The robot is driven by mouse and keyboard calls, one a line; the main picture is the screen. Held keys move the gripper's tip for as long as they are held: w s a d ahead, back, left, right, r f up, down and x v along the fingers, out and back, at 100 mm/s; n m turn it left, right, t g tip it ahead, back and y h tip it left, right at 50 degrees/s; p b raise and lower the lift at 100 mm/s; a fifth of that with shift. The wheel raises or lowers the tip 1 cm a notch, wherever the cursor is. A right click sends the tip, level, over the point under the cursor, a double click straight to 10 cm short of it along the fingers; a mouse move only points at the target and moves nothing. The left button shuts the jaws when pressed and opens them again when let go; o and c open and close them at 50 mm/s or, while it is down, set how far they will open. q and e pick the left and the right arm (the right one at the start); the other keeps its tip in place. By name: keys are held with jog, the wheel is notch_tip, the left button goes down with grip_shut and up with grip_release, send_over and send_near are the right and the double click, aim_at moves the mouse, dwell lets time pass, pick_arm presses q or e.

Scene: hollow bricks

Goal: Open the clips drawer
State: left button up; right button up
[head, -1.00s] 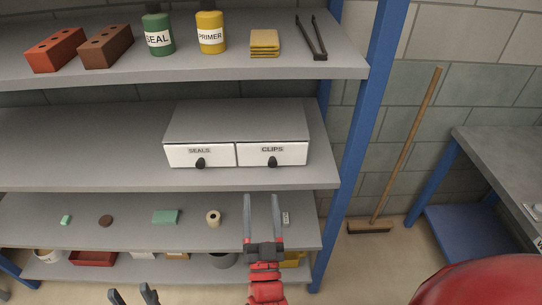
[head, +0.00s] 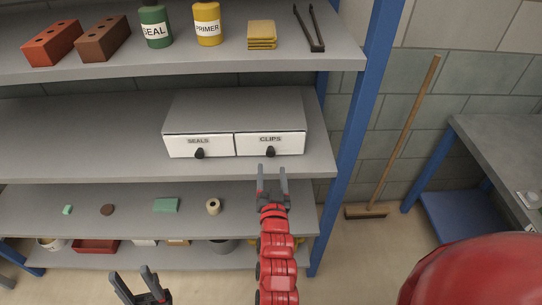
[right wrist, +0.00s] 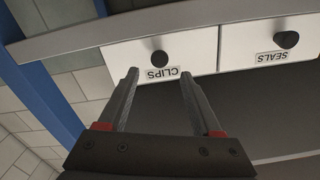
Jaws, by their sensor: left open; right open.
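The clips drawer (head: 270,145) is the right one of two white drawers in a grey box on the middle shelf. It is shut, with a black knob (head: 270,152) below its CLIPS label. My right gripper (head: 272,170) is open and empty, just in front of and below that drawer. In the right wrist view the clips drawer (right wrist: 195,52) appears upside down, its knob (right wrist: 159,57) between and beyond the open fingers (right wrist: 160,78), apart from them. My left gripper (head: 132,280) is open and empty at the bottom of the head view.
The seals drawer (head: 198,147) sits directly left, also shut, with its own knob. The shelf edge (head: 150,180) runs below the box. A blue post (head: 358,140) stands to the right. Small items lie on the shelf below. The middle shelf left of the box is clear.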

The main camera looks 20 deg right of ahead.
aim_at(271, 154)
jog(key=p+x, duration=0.1)
jog(key=x, duration=0.5)
jog(key=shift+w, duration=0.25)
jog(key=shift+f, duration=0.1)
grip_shut()
dwell(1.1)
